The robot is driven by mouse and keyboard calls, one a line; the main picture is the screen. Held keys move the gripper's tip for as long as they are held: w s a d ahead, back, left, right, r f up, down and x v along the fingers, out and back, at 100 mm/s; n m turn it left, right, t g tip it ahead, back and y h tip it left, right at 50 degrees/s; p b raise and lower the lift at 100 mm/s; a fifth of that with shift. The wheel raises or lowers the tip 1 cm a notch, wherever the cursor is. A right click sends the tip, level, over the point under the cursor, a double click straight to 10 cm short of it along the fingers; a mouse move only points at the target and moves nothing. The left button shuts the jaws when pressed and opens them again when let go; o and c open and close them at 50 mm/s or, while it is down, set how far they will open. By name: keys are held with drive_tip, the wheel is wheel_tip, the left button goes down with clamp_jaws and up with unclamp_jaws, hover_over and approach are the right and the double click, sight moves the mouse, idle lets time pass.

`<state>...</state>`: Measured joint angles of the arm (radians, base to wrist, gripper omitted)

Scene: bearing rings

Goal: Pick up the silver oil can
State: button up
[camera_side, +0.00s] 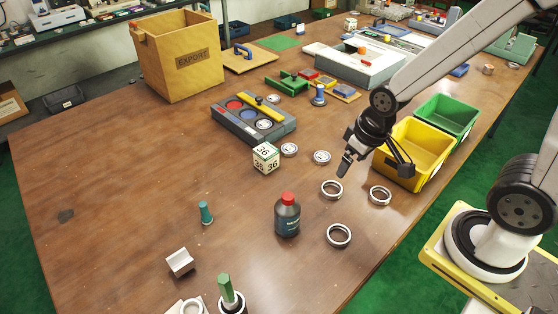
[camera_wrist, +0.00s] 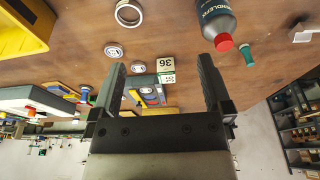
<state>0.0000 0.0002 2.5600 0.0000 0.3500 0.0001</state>
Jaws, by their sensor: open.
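A dark grey bottle-shaped can with a red cap and a blue label (camera_side: 288,218) stands upright on the wooden table, right of centre at the front. In the wrist view the can (camera_wrist: 214,16) is at the top right, partly cut off, its red cap pointing down. No clearly silver can shows; this is the only one that looks like an oil can. My gripper (camera_side: 376,169) is open and empty above the table, behind and to the right of the can, apart from it. Its two fingers also show in the wrist view (camera_wrist: 160,66).
Several bearing rings (camera_side: 332,189) lie between the can and the yellow bin (camera_side: 425,150). A white-green number cube (camera_side: 265,157) stands behind the can. A small teal peg (camera_side: 206,213) stands left of it.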

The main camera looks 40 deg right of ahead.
drive_tip(key=n+g, duration=0.2)
drive_tip(key=n, duration=1.2)
hover_over(287, 196)
drive_tip(key=f, duration=0.4)
drive_tip(key=shift+s+d+f, duration=0.2)
drive_tip(key=shift+f, duration=0.15)
drive_tip(key=shift+w+a+f+n+g, duration=0.15)
drive_tip(key=shift+a+n+g, duration=0.15)
drive_tip(key=shift+f, duration=1.3)
drive_tip(key=shift+d+f, duration=0.15)
drive_tip(key=shift+f, duration=2.45)
